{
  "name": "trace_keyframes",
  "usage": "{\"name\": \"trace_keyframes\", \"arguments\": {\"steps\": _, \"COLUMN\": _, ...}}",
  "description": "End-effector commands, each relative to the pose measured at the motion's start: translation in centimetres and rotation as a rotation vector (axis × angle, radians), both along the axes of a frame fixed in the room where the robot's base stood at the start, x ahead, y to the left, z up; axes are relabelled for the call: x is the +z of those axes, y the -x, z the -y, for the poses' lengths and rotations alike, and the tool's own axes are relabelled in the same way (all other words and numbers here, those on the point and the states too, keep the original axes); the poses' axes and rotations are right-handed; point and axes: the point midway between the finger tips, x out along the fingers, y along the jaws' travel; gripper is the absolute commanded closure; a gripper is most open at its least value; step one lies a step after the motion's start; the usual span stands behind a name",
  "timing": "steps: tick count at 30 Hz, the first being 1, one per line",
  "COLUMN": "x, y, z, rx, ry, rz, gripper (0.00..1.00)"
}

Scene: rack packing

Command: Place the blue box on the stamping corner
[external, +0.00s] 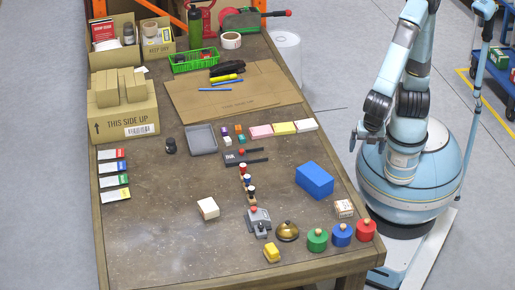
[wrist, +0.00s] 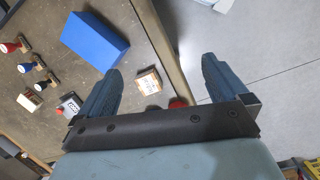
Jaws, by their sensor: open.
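The blue box (external: 314,181) lies flat on the right part of the brown table, near its right edge. It also shows at the upper left of the wrist view (wrist: 95,41). Several hand stamps (external: 246,182) stand in a row left of the blue box, with a grey device (external: 258,219) in front of them. No marking clearly shows which area is the stamping corner. My gripper (external: 366,138) is open and empty, off the table's right edge. In the wrist view its two fingers (wrist: 162,66) are spread wide, with the blue box outside them to the left.
A small printed box (external: 344,208) stands in front of the blue box. A brass bell (external: 287,231) and green, blue and red round items (external: 341,235) line the front edge. A white box (external: 208,208) sits further left. The left front table is mostly clear.

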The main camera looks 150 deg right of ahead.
Motion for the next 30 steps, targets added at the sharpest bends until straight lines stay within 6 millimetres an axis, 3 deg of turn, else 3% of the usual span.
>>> {"name": "trace_keyframes", "arguments": {"steps": 18, "x": 11.5, "y": 8.1, "z": -2.2, "rx": -0.280, "ry": -0.182, "rz": 0.386, "gripper": 0.00}}
{"name": "trace_keyframes", "arguments": {"steps": 30, "x": 16.0, "y": 14.3, "z": -4.0, "rx": -0.432, "ry": -0.227, "rz": 0.617, "gripper": 0.00}}
